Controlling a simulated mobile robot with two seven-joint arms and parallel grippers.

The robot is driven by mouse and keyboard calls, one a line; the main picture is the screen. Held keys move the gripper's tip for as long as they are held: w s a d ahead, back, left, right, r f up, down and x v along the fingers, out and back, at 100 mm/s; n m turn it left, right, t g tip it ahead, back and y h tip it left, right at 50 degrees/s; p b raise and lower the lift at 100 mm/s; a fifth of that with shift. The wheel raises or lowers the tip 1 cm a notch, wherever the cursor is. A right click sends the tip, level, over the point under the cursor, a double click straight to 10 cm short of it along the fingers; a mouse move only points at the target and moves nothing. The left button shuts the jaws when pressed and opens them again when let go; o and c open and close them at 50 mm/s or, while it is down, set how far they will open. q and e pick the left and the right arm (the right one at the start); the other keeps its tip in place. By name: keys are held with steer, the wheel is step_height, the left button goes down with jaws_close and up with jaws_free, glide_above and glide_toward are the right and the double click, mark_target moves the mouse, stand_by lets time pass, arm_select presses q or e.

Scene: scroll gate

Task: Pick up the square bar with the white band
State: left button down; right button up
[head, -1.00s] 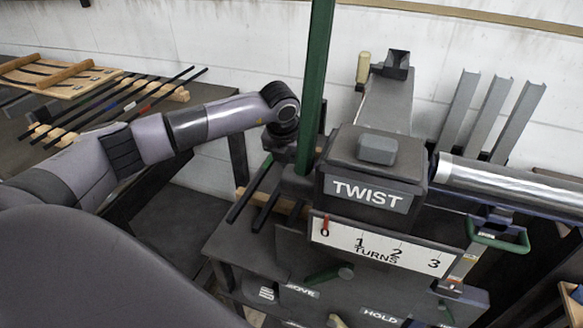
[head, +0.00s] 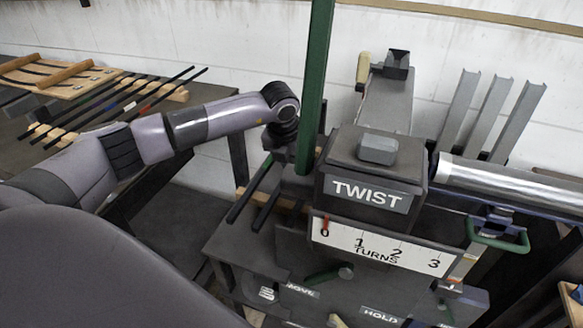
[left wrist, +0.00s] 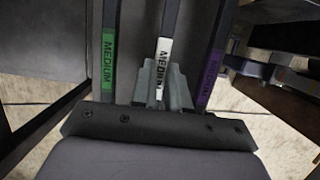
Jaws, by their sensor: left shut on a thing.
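The square bar with the white band (left wrist: 163,58) shows in the middle of the left wrist view, its white band reading MEDIUM. My left gripper (left wrist: 162,88) is shut on this bar, its grey fingers around the bar at the band's lower part. A bar with a green band (left wrist: 108,60) stands to its left and one with a purple band (left wrist: 211,70) to its right, both outside the fingers. In the head view, my left arm reaches down behind the green post, where its fingers are hidden. Dark bars (head: 245,190) show just left of the post there. My right gripper is not in view.
The upright green post (head: 315,80) stands close to my left wrist. The box marked TWIST (head: 365,190) and the TURNS scale (head: 385,247) are right of it. A rack of thin rods (head: 110,105) lies on the left table. Open floor shows between the tables.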

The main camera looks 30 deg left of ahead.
arm_select(q)
steer(key=shift+w+r, duration=0.1)
steer(key=shift+r, duration=0.2)
stand_by(0.4)
